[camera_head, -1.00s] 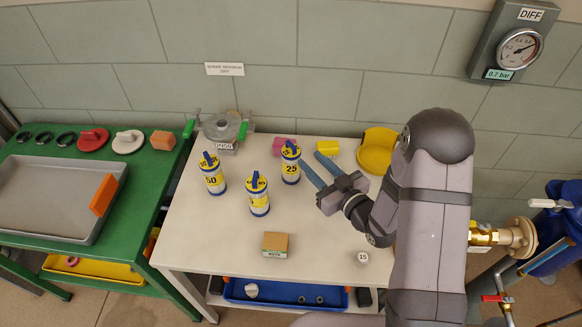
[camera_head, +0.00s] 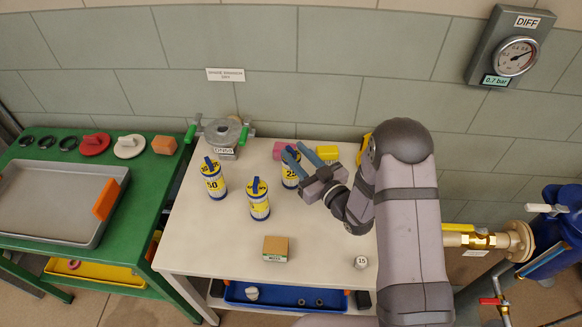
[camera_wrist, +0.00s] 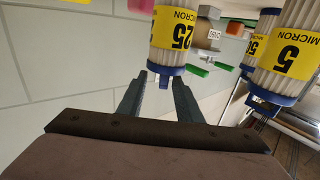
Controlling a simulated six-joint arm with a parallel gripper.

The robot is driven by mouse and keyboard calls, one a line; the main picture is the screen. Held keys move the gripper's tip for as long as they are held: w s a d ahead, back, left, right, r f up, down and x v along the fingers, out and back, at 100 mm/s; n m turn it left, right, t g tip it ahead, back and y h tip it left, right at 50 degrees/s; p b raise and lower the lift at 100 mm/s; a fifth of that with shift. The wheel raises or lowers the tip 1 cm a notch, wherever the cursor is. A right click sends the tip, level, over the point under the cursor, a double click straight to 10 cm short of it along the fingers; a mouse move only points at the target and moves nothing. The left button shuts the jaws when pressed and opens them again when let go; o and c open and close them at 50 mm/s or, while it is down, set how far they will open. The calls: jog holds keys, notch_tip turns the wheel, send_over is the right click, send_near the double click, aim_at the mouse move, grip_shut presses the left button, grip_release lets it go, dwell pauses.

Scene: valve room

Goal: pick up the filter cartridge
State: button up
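Three white filter cartridges with blue caps and yellow micron labels stand upright on the white table: "50" (camera_head: 214,184) at left, "5" (camera_head: 259,204) in the middle, and "25" (camera_head: 289,179) at right. My gripper (camera_head: 294,151) is at the top of the "25", its fingers partly covering that cap. In the wrist view the open fingers (camera_wrist: 160,82) reach toward the blue cap handle of the "25" (camera_wrist: 178,30), which appears between their tips. I cannot tell whether they touch it. The "5" (camera_wrist: 290,55) and "50" (camera_wrist: 257,45) show to the right there.
A grey housing (camera_head: 222,138) with green handles stands behind the "50". A pink block (camera_head: 279,150) and a yellow block (camera_head: 327,153) are at the back. A brown box (camera_head: 275,248) and a small "15" piece (camera_head: 361,262) are in front. The front left of the table is clear.

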aim_at(288, 149)
jog(key=shift+w+a+p, duration=0.35)
jog(key=shift+w+a, duration=0.05)
jog(key=shift+a, duration=0.15)
jog(key=shift+p+x, duration=0.65)
jog(key=shift+x, duration=1.4)
jog(key=shift+f, duration=0.15)
jog(key=shift+s, duration=0.1)
grip_shut()
